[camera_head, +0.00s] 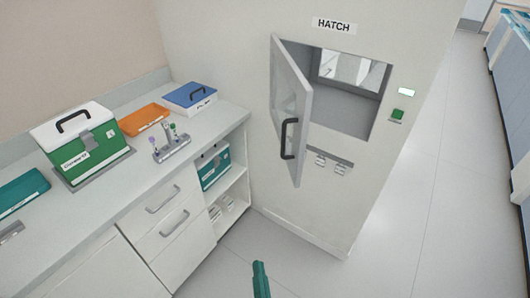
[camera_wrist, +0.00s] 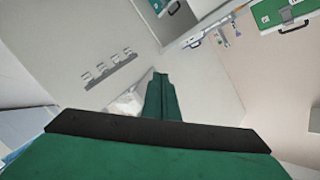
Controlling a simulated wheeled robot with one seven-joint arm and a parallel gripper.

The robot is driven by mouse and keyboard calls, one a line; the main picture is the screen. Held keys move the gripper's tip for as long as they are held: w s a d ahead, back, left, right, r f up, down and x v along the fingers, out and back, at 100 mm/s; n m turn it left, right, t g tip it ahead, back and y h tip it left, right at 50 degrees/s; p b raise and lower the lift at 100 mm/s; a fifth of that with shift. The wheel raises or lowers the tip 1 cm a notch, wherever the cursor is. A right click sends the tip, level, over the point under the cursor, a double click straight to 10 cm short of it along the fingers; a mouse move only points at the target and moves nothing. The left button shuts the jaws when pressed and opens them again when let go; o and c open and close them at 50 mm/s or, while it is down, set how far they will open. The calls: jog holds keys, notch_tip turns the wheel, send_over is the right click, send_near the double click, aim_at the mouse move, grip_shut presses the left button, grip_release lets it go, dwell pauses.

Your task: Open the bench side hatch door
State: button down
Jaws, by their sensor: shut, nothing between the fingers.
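My gripper (camera_head: 260,268) shows as a teal tip at the bottom, below and apart from the door and handle. In the wrist view my gripper (camera_wrist: 162,95) has its green fingers together, with nothing between them.
A bench (camera_head: 110,190) at the left carries a green case (camera_head: 85,143), an orange box (camera_head: 145,117), a blue-lidded box (camera_head: 190,96) and a tube rack (camera_head: 172,146). A green button (camera_head: 396,115) is right of the hatch. The floor (camera_head: 440,190) at the right is clear.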

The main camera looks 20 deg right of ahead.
jog(key=w+d+r+m+t, duration=0.1)
jog(key=w+d+r+m, duration=0.5)
jog(key=r, duration=0.4)
jog(key=w+d+r+m, duration=0.45)
jog(key=w+r, duration=0.25)
jog(key=r, duration=0.2)
jog(key=w, duration=1.1)
jog(key=shift+w+a+r+n+h, duration=0.15)
jog(key=shift+w+a+n+h, duration=0.2)
jog(key=shift+a+n, duration=0.1)
jog(key=shift+a, duration=0.15)
dwell(0.4)
